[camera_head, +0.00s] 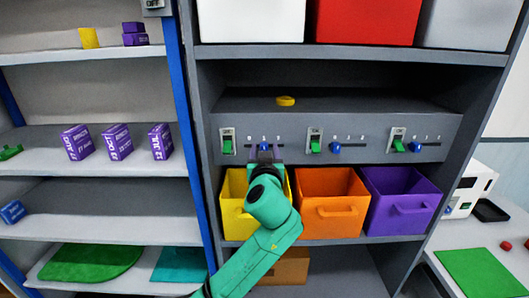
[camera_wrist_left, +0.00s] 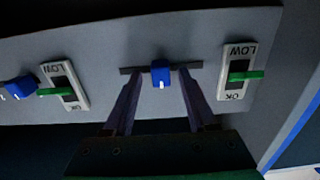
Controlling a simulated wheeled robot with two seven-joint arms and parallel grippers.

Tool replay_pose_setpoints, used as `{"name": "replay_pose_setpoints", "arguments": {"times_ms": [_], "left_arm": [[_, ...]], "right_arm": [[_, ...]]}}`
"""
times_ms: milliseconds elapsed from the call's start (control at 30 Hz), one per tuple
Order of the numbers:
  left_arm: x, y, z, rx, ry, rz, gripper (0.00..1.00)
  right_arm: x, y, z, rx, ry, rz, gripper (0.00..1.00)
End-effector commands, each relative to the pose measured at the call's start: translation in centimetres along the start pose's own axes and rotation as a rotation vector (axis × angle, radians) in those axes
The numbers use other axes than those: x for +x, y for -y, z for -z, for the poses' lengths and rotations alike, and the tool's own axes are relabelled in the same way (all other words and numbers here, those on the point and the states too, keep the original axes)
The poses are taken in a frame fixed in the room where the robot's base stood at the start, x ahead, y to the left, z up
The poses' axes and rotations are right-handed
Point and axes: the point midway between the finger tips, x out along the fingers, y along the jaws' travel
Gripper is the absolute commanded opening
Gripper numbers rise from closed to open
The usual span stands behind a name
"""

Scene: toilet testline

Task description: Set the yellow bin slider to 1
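The yellow bin (camera_head: 234,218) sits on the shelf below the control panel, partly hidden by my left arm. Its slider is a blue knob (camera_head: 264,146) on a short dark track in the panel above. In the left wrist view the knob (camera_wrist_left: 161,74) sits near the middle of its track, with track showing on both sides. My left gripper (camera_head: 265,157) is in front of this slider. In the wrist view its two fingers (camera_wrist_left: 160,85) are apart, one on each side of the knob, with gaps between. The track's number labels are too small to read. My right gripper is not in view.
Green-levered LOW/OK switches (camera_head: 227,141) (camera_head: 315,140) flank the slider. More blue sliders (camera_head: 335,147) (camera_head: 415,147) are to the right. An orange bin (camera_head: 330,190) and a purple bin (camera_head: 400,215) stand beside the yellow one. A yellow disc (camera_head: 285,101) lies on the ledge above the panel.

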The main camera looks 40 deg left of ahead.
Motion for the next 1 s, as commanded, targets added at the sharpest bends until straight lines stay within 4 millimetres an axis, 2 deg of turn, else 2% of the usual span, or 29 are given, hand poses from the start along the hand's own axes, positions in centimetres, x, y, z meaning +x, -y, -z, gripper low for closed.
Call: {"name": "replay_pose_setpoints", "arguments": {"times_ms": [133, 233, 500, 633, 767, 1000], "left_arm": [[-0.9, -0.1, -0.2, -0.003, -0.001, -0.003, 0.57], [-2.7, -0.1, -0.4, -0.005, -0.001, -0.003, 0.57], [-10.2, -0.1, -0.6, -0.005, 0.000, -0.005, 0.57], [-13.1, -0.2, -0.4, -0.002, 0.001, -0.004, 0.57], [-14.4, -0.1, -0.2, -0.001, 0.002, -0.001, 0.57], [-14.6, -0.1, 0.0, 0.001, 0.002, 0.000, 0.57]], "right_arm": [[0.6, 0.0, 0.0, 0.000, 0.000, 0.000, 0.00], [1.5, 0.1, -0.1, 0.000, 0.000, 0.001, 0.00], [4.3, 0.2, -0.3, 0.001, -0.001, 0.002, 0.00], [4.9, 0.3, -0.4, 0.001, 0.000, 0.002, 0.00], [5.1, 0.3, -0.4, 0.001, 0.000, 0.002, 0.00], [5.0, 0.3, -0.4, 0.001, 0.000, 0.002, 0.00]]}}
